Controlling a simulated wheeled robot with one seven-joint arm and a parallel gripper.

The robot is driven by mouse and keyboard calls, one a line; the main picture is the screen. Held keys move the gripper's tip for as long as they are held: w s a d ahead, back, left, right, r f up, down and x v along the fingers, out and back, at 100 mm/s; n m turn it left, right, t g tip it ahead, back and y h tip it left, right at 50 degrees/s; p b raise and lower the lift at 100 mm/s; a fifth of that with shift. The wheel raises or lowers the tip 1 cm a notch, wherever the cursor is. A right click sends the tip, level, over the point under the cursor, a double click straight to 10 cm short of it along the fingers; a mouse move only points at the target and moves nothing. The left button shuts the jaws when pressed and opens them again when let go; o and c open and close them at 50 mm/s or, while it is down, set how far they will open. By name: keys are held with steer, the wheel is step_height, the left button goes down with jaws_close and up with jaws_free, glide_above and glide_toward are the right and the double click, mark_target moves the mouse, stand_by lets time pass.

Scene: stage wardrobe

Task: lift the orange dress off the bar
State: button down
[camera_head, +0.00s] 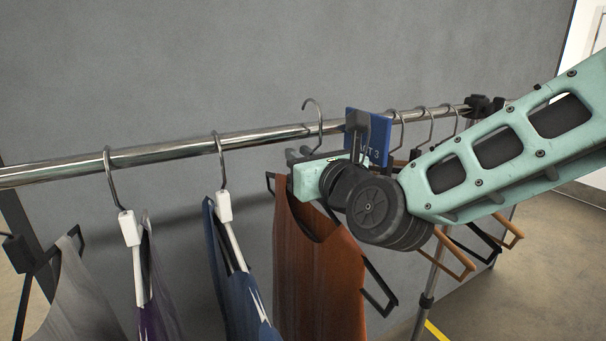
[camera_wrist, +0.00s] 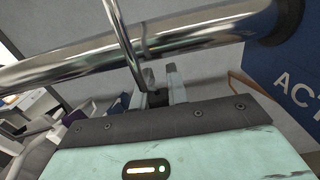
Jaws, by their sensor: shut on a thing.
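The orange dress (camera_head: 308,270) hangs on a dark hanger (camera_head: 380,292), upright, below the bar (camera_head: 170,150). My gripper (camera_head: 300,154) is shut on the hanger at the base of its metal hook (camera_head: 320,115). In the head view the hook's top stands clearly higher over the bar than the neighbouring hooks do, with its tip seen above the bar. In the wrist view my fingertips (camera_wrist: 157,92) close round the hook's stem (camera_wrist: 122,40), which crosses in front of the bar (camera_wrist: 200,38). The dress is hidden there.
A blue garment (camera_head: 235,285), a purple one (camera_head: 152,300) and a grey one (camera_head: 75,300) hang to the left. A blue sign (camera_head: 379,125) stands on the bar just right of the hook. Several wooden and dark hangers (camera_head: 455,255) hang further right, partly behind my arm.

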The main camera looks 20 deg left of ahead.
steer(key=shift+r, duration=0.3)
steer(key=b+v, duration=0.3)
steer(key=v, duration=1.3)
steer(key=shift+s+d+r, duration=0.1)
steer(key=shift+d, duration=0.1)
steer(key=shift+v, duration=0.8)
